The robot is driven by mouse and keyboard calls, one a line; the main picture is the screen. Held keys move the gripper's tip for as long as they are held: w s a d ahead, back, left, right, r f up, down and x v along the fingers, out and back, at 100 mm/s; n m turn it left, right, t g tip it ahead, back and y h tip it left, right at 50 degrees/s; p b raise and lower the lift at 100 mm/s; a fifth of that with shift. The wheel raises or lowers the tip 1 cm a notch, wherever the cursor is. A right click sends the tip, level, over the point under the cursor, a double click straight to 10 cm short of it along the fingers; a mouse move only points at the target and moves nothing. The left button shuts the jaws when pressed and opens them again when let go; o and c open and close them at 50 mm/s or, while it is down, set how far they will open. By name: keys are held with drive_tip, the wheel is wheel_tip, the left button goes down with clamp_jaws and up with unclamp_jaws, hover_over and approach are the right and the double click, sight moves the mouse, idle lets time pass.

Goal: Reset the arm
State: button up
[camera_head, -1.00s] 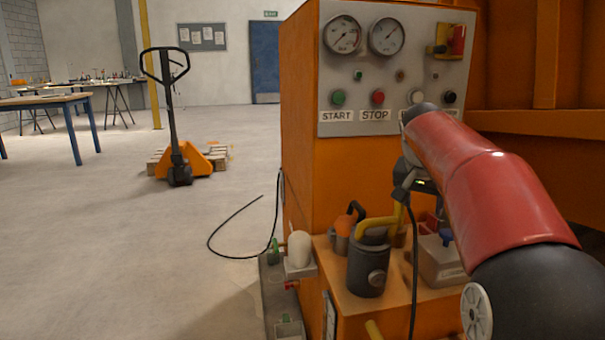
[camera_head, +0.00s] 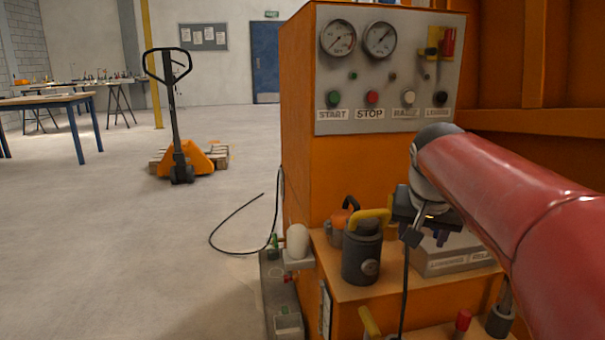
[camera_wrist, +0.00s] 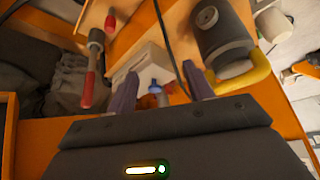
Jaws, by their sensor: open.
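My red arm enters from the right in the head view and ends at my gripper (camera_head: 418,230), in front of the orange control cabinet (camera_head: 298,170). In the wrist view my gripper (camera_wrist: 158,92) has its two fingers apart, with nothing held between them. A grey box with labels (camera_head: 455,256) stands on the orange ledge just behind my gripper. A dark cylinder with a yellow handle (camera_head: 362,258) stands left of my gripper; it also shows at the upper right of the wrist view (camera_wrist: 222,35).
The cabinet's panel (camera_head: 390,70) carries gauges and START and STOP buttons. A black cable hangs near my gripper. A red-handled tool (camera_wrist: 90,80) shows in the wrist view. A pallet jack (camera_head: 180,150) stands on the open floor at left.

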drive_tip(key=s+a+f+n, duration=0.1)
drive_tip(key=s+a+f, duration=0.1)
drive_tip(key=s+f, duration=0.2)
drive_tip(key=s+a+f+n+y, duration=0.1)
drive_tip(key=s+f, duration=0.3)
drive_tip(key=s, duration=0.6)
drive_tip(key=s+a+f+n+y, duration=0.1)
drive_tip(key=s+a+f+n, duration=0.1)
drive_tip(key=s, duration=0.5)
wheel_tip(320, 180, down, 2)
drive_tip(key=shift+s+a+f+p, duration=0.2)
drive_tip(key=shift+a+p, duration=0.2)
drive_tip(key=shift+a, duration=0.25)
